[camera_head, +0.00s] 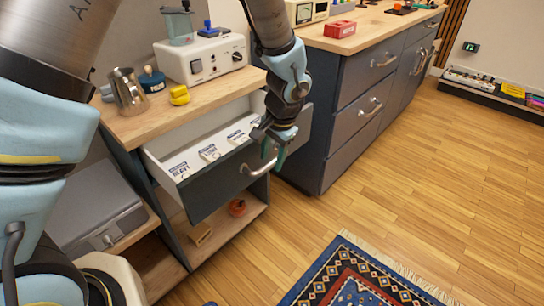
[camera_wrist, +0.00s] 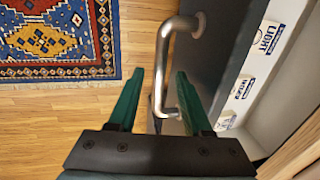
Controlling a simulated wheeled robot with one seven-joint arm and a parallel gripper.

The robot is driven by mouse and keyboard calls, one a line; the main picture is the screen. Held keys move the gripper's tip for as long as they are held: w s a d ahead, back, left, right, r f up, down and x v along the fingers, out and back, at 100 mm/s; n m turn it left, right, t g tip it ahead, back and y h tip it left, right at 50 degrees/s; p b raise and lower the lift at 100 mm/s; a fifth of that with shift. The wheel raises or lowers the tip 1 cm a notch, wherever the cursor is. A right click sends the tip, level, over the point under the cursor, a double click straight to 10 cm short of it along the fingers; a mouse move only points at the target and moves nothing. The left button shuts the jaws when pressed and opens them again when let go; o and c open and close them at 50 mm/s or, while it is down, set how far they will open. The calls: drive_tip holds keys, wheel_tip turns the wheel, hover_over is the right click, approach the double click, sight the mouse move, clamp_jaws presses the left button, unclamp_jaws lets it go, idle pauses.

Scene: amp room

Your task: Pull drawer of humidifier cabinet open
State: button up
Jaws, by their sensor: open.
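The humidifier cabinet (camera_head: 130,128) has a wooden top, and its drawer (camera_head: 212,190) stands pulled out, with the white inside and several small labelled packs showing. The drawer has a dark front with a metal bar handle (camera_head: 262,168). My gripper (camera_head: 272,145) is at the right part of the drawer front, by the handle. In the wrist view my gripper (camera_wrist: 160,73) is open, its green fingers on either side of the handle (camera_wrist: 163,55). I cannot tell whether a finger touches the bar.
A white device (camera_head: 200,60), a metal jug (camera_head: 128,92) and a yellow item (camera_head: 179,95) stand on the cabinet top. A dark cabinet run (camera_head: 340,110) stands close on the right. The wooden floor (camera_head: 420,160) is clear; a patterned rug (camera_head: 350,280) lies in front.

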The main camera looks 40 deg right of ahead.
wheel_tip(320, 180, up, 11)
drive_tip(key=s, duration=0.2)
drive_tip(key=shift+d+f, duration=0.2)
idle(0.5)
drive_tip(key=w+a+r+n+p, duration=0.2)
drive_tip(key=w+a+r+n, duration=0.15)
drive_tip(key=w+a, duration=0.6)
drive_tip(key=a+r+n+p, duration=0.1)
drive_tip(key=a+n, duration=0.2)
drive_tip(key=a, duration=0.7)
drive_tip(key=a+r+n+p, duration=0.1)
drive_tip(key=a+n, duration=0.3)
drive_tip(key=a, duration=0.6)
drive_tip(key=w+a+r+n+p, duration=0.1)
drive_tip(key=a+n, duration=0.3)
drive_tip(key=a, duration=0.7)
drive_tip(key=shift+r+g+h+p, duration=0.3)
drive_tip(key=shift+r+p, duration=0.15)
drive_tip(key=shift+r, duration=0.45)
